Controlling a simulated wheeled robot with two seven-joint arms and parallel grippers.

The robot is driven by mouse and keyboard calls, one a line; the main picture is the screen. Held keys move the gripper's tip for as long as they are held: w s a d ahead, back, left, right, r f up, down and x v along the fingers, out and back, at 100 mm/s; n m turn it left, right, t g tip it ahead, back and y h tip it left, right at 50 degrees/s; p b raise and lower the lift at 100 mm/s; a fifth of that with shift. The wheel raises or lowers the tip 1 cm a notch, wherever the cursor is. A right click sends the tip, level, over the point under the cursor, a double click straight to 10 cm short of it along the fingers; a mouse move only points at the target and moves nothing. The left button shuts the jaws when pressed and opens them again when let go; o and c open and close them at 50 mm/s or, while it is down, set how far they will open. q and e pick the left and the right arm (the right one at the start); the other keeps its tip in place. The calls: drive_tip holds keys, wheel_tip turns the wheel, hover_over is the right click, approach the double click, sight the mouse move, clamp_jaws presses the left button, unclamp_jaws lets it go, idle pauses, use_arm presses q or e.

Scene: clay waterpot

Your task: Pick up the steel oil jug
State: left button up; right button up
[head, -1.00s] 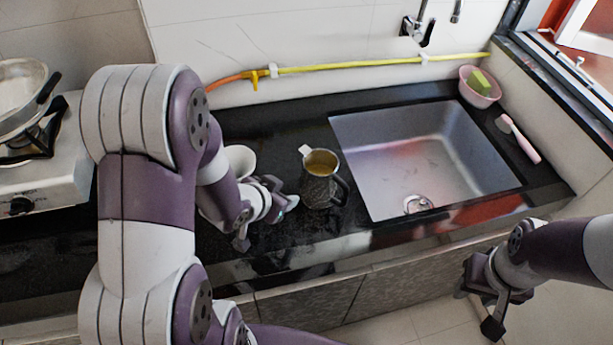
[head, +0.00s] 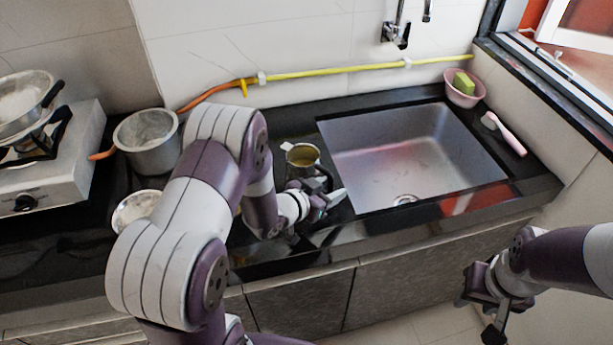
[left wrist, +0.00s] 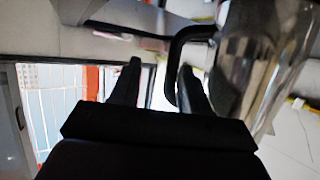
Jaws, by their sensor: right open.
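The steel oil jug (head: 302,155) stands upright on the black counter, left of the sink. Its lower part is hidden behind my left gripper (head: 326,196) in the head view. In the left wrist view, the shiny jug body (left wrist: 262,62) fills the right side. Its black handle (left wrist: 174,70) shows at the left finger gap, close to the right-hand finger. My left gripper (left wrist: 161,80) has its fingers apart, with the handle seen between them; contact cannot be told. My right gripper (head: 477,316) is open and empty, low in front of the cabinets.
The steel sink (head: 410,150) lies right of the jug. A grey pot (head: 148,150) and a pale bowl (head: 133,207) stand left, near the stove (head: 65,165). A pink bowl with a sponge (head: 463,92) and a brush (head: 505,135) are at the right.

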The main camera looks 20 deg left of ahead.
use_arm(q)
drive_tip(key=shift+w+a+f, duration=0.35)
drive_tip(key=shift+w+f, duration=0.1)
drive_tip(key=shift+w, duration=0.1)
drive_tip(key=shift+w+a+f, duration=0.1)
drive_tip(key=shift+a, duration=0.1)
drive_tip(key=c, duration=0.6)
clamp_jaws()
drive_tip(key=shift+s+d+r, duration=0.2)
drive_tip(key=shift+s+r, duration=0.1)
drive_tip(key=shift+r, duration=0.05)
drive_tip(key=shift+w+f, duration=0.15)
drive_tip(key=shift+w, duration=0.05)
